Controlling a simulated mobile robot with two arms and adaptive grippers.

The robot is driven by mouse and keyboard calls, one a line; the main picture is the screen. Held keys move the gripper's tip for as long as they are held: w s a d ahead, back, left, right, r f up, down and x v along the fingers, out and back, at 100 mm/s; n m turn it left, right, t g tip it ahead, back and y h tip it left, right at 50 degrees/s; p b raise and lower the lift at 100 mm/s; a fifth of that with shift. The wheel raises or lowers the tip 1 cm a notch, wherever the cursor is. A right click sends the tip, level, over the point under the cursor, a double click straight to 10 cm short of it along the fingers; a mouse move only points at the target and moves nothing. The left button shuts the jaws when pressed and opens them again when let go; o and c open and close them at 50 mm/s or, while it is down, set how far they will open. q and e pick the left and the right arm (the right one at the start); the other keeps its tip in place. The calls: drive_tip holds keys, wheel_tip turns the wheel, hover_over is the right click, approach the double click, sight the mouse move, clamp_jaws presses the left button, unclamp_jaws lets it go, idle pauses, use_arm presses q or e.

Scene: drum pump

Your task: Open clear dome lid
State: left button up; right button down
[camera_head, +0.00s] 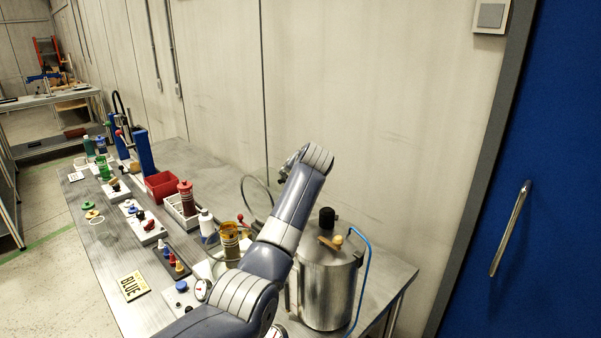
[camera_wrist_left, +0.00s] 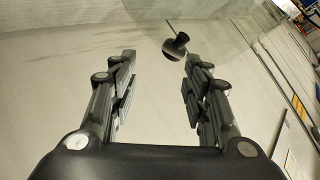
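In the left wrist view my left gripper (camera_wrist_left: 160,62) is open, with two dark fingers wide apart and nothing between them. A dark rounded knob (camera_wrist_left: 176,45) shows beyond the fingertips, nearer the right finger, with a gap. My right gripper is not in view.
A steel tank (camera_head: 328,290) with a black cap (camera_head: 327,217) and blue hose (camera_head: 366,262) stands right of my arm. A red bin (camera_head: 162,186), brown bottle (camera_head: 187,198), white bottle (camera_head: 207,224) and amber jar (camera_head: 230,242) crowd the bench left of it. The wall is close behind.

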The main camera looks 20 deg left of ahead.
use_arm(q)
drive_tip(key=v, duration=0.6)
drive_tip(key=shift+w+r, duration=0.1)
